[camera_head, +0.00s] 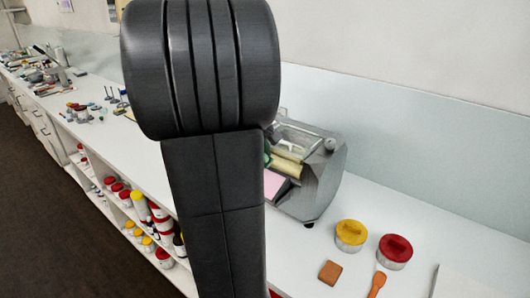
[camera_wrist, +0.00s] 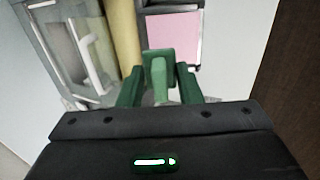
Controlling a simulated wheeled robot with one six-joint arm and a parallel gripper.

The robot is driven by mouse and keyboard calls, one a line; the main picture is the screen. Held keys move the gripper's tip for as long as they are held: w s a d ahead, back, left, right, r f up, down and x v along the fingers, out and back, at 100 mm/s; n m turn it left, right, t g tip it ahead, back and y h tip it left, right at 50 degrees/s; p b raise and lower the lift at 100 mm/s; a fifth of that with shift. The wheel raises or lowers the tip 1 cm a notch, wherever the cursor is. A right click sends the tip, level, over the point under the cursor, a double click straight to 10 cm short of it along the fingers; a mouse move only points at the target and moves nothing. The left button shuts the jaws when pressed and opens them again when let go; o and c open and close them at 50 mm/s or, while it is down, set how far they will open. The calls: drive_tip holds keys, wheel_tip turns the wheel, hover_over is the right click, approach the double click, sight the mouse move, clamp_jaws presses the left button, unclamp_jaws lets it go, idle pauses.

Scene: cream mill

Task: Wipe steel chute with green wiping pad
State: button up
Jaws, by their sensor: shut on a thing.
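My gripper (camera_wrist: 158,88), with green fingers, is shut on the green wiping pad (camera_wrist: 158,66) in the wrist view. The pad stands upright between the fingertips, at the machine's front. Just beyond it is a flat pink surface (camera_wrist: 172,40) in a dark frame, which appears to be the steel chute covered in pink. The pink surface also shows in the head view (camera_head: 273,184), low on the grey mill (camera_head: 318,180). Whether the pad touches the chute cannot be told. In the head view my arm hides most of the gripper; only a bit of green shows beside the rollers.
A cream roller (camera_wrist: 124,36) and a clear guard (camera_wrist: 84,50) lie left of the pad. Shelves with bottles are below the counter.

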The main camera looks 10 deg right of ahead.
sight(271, 178)
drive_tip(key=b+x, duration=0.5)
drive_tip(key=x, duration=0.3)
drive_tip(key=shift+f, duration=0.25)
drive_tip(key=shift+s+a+f+b, duration=0.2)
drive_tip(key=shift+s+a+b, duration=0.25)
drive_tip(key=shift+s+a, duration=0.1)
drive_tip(key=shift+s+a+f+b, duration=0.2)
drive_tip(key=shift+s+a+b, duration=0.2)
drive_tip(key=shift+s+a, duration=0.15)
drive_tip(key=shift+s+a+f, duration=0.15)
drive_tip(key=shift+s+a, duration=0.25)
drive_tip(key=shift+w+d+f+b, duration=0.15)
drive_tip(key=shift+d+f+b, duration=0.05)
drive_tip(key=shift+f+b, duration=0.3)
